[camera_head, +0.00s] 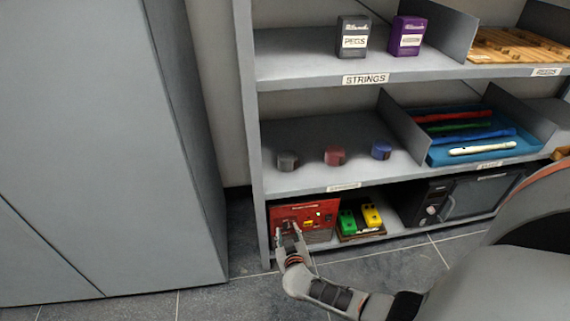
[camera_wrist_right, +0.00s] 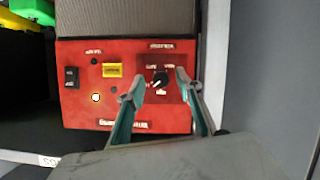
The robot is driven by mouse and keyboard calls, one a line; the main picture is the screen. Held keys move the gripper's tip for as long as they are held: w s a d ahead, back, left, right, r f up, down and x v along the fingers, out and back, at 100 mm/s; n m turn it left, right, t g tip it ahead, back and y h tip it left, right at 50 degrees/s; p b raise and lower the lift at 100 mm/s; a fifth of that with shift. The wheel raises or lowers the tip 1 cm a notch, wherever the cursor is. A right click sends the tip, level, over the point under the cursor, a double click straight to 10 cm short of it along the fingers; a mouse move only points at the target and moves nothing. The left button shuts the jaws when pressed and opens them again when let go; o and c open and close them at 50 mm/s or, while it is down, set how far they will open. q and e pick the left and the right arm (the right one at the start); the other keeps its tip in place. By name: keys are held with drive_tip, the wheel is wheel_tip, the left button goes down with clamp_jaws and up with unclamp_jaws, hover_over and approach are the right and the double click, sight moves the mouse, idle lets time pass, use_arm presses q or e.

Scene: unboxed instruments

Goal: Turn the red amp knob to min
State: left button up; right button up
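The red amp (camera_head: 321,211) stands on the bottom shelf at its left end. In the right wrist view its red panel (camera_wrist_right: 77,108) faces me, with a black knob (camera_wrist_right: 160,78) that has a white pointer mark. My right gripper (camera_head: 287,228) is in front of the amp's left part. In the right wrist view its two fingers (camera_wrist_right: 160,82) are spread, one on each side of the knob, with a gap to it. Whether the fingertips reach the panel is hard to tell. My left gripper is not in view.
Green and yellow boxes (camera_head: 371,216) sit right of the amp on the same shelf, then a black device (camera_head: 428,203). The middle shelf edge (camera_head: 300,190) runs above the amp. A grey cabinet (camera_head: 100,150) stands at the left. The floor (camera_head: 240,275) in front is clear.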

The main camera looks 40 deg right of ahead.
drive_tip(key=shift+w+r, duration=0.1)
clamp_jaws()
